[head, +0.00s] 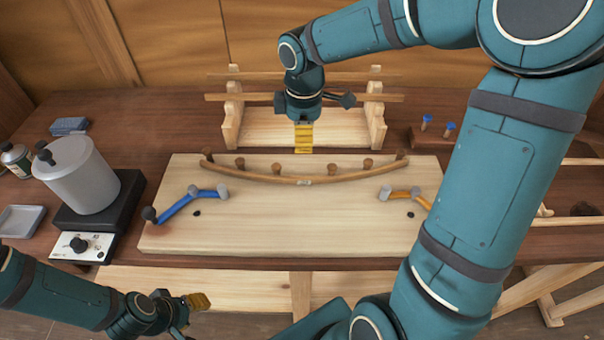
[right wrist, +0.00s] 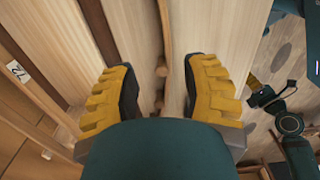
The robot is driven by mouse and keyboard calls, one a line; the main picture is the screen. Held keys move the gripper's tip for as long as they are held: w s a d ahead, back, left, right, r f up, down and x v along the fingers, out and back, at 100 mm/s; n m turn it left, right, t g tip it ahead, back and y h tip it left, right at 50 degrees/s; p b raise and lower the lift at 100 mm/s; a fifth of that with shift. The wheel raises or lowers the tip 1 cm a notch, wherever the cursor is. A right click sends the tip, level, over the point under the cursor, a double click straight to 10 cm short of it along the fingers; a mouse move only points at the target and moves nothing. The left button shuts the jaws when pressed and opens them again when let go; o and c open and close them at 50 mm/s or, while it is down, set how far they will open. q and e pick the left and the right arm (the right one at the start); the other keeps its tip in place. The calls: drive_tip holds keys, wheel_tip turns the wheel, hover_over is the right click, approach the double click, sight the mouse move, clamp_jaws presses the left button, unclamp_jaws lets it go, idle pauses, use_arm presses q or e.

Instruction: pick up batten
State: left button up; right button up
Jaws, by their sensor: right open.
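A thin brown wooden batten (head: 300,181) lies on the pale board (head: 230,225), curved toward me, with several brown pegs along its far side. My right gripper (head: 304,150) points down over the far edge of the board, beyond the batten's middle in the head view. In the right wrist view its open yellow fingers (right wrist: 165,90) have a brown strip (right wrist: 166,35) and pegs showing between them; they hold nothing that I can see. My left gripper (head: 197,301) is low at the front left, its fingertips too small to judge.
A wooden rack (head: 232,115) with straight strips stands behind the board. A blue clamp (head: 175,207) and an orange clamp (head: 402,193) sit at the board's sides. A grey pot (head: 78,175) stands on a hot plate at left. The board's front middle is clear.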

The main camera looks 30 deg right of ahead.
sight(304, 178)
drive_tip(key=f+b, duration=0.1)
drive_tip(key=f, duration=0.3)
drive_tip(key=f+b, duration=0.1)
drive_tip(key=f, duration=0.3)
drive_tip(key=shift+s+a+f, duration=0.1)
drive_tip(key=shift+s+f, duration=0.1)
drive_tip(key=shift+f, duration=0.05)
drive_tip(key=f, duration=0.1)
drive_tip(key=f+b, duration=0.1)
drive_tip(key=f, duration=0.1)
drive_tip(key=f+b, duration=0.1)
drive_tip(key=f, duration=0.1)
drive_tip(key=shift+s+a, duration=0.1)
drive_tip(key=shift+s, duration=0.2)
clamp_jaws()
